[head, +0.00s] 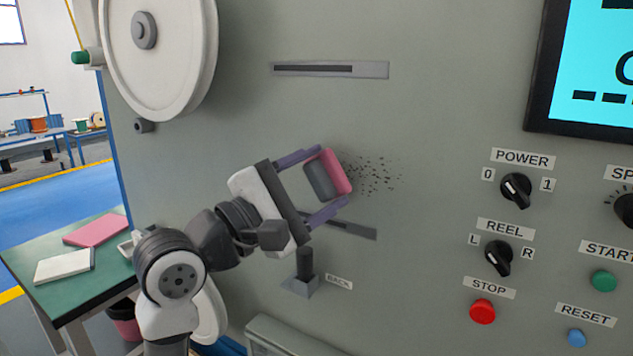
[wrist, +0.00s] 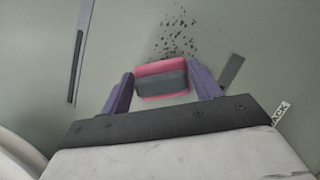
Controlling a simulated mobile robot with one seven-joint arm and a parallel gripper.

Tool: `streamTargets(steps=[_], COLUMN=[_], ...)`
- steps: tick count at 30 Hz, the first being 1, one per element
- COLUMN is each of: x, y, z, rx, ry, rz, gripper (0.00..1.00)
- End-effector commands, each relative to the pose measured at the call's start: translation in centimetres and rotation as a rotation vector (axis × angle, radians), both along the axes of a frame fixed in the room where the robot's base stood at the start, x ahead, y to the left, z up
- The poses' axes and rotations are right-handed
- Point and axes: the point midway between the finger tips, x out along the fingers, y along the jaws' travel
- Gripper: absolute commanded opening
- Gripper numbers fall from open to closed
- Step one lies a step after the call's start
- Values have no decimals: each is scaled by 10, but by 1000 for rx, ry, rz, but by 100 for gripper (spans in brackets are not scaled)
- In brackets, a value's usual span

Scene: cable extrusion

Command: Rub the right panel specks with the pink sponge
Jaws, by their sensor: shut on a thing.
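My gripper (head: 325,182) is shut on the pink sponge (head: 341,171), which has a dark grey back. In the wrist view my gripper (wrist: 160,83) has a purple finger at each end of the sponge (wrist: 162,67). The sponge is at the grey machine panel, by the left edge of a patch of dark specks (head: 376,175). In the wrist view the specks (wrist: 179,40) lie just beyond the sponge's pink edge. Part of the patch may be hidden behind the sponge. I cannot tell whether the sponge touches the panel.
A slot (head: 330,69) is above, and a lower slot (head: 345,228) and the BACK lever (head: 303,270) are below my gripper. Knobs and buttons, including the red STOP (head: 482,311), are at right. A white reel (head: 160,55) is upper left. A green table (head: 60,309) stands at left.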

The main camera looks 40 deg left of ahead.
Motion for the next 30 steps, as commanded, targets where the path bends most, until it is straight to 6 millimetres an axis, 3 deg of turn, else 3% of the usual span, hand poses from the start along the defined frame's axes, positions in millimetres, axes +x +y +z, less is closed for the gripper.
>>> streamTargets(steps=[30], x=[19], y=[1], z=[0], rx=[0], ry=[-1], rz=[-1], gripper=[44])
